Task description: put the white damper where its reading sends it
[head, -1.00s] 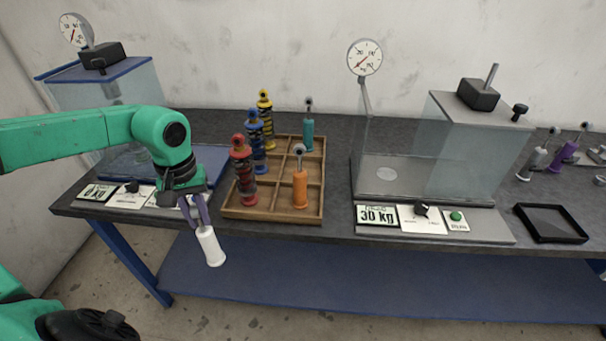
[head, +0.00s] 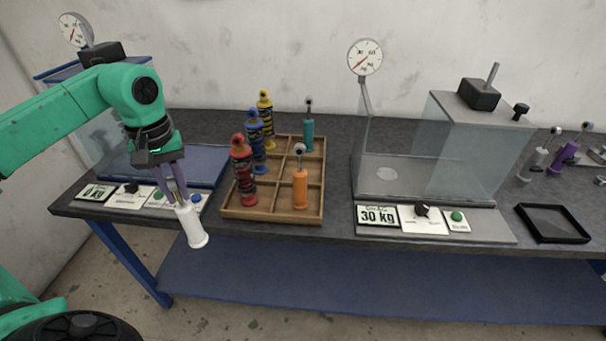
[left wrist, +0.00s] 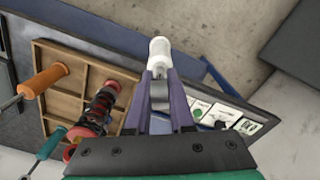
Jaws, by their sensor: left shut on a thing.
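My left gripper (head: 174,188) is shut on the white damper (head: 194,227) and holds it tilted, its lower end down, in front of the table's front edge. In the left wrist view the white damper (left wrist: 160,52) sticks out beyond the fingertips (left wrist: 160,85). The wooden tray (head: 270,212) stands to the right, with red, blue and yellow spring dampers on its left side and teal and orange dampers on its right. The right test stand has a dial gauge (head: 365,57) and a sign (head: 377,215) reading 30 kg. My right gripper is not in view.
The left test stand has a blue base plate (head: 200,165), a gauge (head: 75,30) and a partly hidden kg sign (head: 96,192). A blue shelf (head: 330,280) runs below.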

